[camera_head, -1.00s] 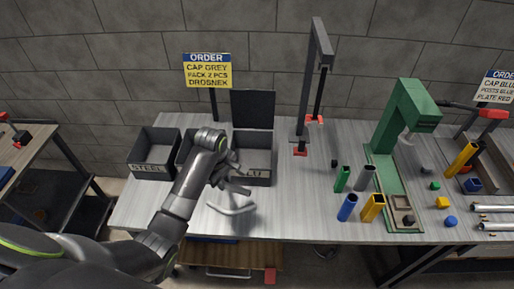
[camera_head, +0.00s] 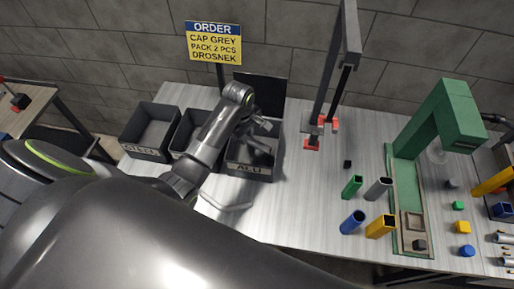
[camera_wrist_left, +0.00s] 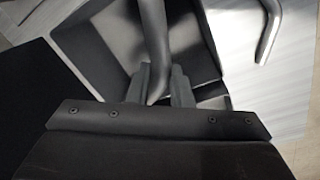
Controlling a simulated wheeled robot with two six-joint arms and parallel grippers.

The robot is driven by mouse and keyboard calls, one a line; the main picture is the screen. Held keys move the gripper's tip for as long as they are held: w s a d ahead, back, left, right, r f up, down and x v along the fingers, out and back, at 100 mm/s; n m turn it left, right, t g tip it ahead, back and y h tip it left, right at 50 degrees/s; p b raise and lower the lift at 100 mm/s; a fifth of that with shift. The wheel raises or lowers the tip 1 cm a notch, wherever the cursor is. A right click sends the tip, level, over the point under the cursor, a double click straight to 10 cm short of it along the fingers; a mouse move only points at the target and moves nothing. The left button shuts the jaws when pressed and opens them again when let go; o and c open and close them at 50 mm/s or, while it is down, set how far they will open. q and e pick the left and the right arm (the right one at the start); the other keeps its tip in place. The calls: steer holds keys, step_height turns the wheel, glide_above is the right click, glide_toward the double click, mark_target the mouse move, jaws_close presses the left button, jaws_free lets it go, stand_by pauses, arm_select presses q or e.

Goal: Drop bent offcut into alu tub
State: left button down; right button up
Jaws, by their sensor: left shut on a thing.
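The alu tub (camera_head: 262,174) is a dark open bin marked ALU at the back of the table. My left gripper (camera_head: 262,132) is over its opening, pointing down into it. In the left wrist view my left gripper (camera_wrist_left: 160,85) is shut on a grey bent offcut (camera_wrist_left: 154,40), a tube whose lower end curves between the fingers. The tub's inside shows behind it. Another bent pale tube (camera_head: 228,205) lies on the table in front of the tubs; it also shows in the wrist view (camera_wrist_left: 270,28). My right gripper is out of view.
A steel tub (camera_head: 150,135) and a middle tub (camera_head: 187,135) stand left of the alu tub. A dark stand (camera_head: 325,75) rises to its right. Coloured tubes (camera_head: 352,222) and a green press (camera_head: 455,115) are further right. The table's middle front is clear.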

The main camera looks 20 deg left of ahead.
arm_select(q)
steer(key=shift+w+f, duration=0.2)
steer(key=shift+f, duration=0.9)
steer(key=shift+w+f, duration=0.15)
steer(key=shift+f, duration=0.45)
steer(key=c, duration=1.8)
jaws_free()
steer(key=o, duration=0.6)
steer(key=shift+c, duration=0.2)
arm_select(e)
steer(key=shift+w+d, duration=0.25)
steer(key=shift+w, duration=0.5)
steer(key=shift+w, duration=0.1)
